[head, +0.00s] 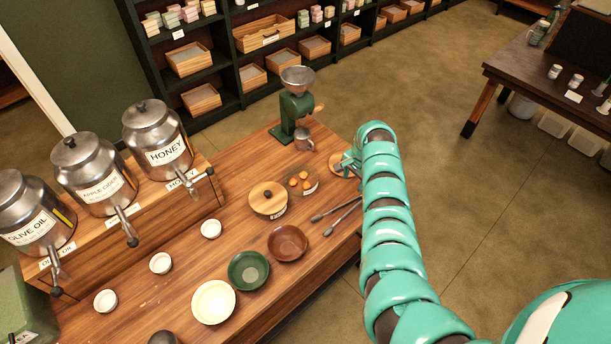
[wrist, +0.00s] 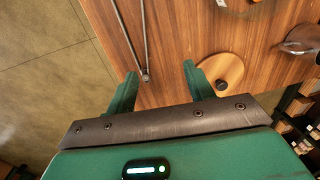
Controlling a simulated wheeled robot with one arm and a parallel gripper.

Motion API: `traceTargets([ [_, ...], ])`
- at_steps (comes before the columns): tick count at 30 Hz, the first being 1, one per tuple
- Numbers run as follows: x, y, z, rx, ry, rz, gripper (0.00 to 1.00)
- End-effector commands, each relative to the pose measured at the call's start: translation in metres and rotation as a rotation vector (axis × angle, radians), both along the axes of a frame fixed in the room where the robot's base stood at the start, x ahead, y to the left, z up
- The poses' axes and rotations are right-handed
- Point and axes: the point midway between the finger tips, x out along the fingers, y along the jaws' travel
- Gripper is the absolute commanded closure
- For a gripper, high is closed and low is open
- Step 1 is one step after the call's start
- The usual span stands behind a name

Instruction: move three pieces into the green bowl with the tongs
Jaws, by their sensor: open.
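The green bowl (head: 248,270) stands on the wooden table between a cream bowl and a brown bowl. The metal tongs (head: 335,215) lie on the table near its right edge; their two arms also show in the wrist view (wrist: 145,40). Several orange pieces (head: 300,180) lie in a low open labelled container behind the tongs. My gripper (head: 345,164) is near the table's right edge, beside a round wooden lid. In the wrist view my gripper (wrist: 160,86) is open and empty, with the tongs' lower ends showing between its fingers. Contact cannot be told.
The wooden lid (wrist: 218,72) has a dark knob. A lidded pot (head: 268,201), brown bowl (head: 287,243), cream bowl (head: 213,301), metal cup (head: 303,139) and green grinder (head: 291,110) stand on the table. Small white bowls and dispensers are at left. Open floor lies right.

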Motion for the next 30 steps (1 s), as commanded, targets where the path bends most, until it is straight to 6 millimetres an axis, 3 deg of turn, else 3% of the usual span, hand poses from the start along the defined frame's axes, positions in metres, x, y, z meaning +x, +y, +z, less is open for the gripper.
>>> traceTargets([
  [6,-0.034,0.005,-0.006,0.019,0.145,-0.059,0.47],
  [21,-0.033,0.005,-0.008,0.019,0.144,-0.084,0.47],
  [30,-0.034,0.006,-0.031,0.019,0.144,-0.084,0.47],
])
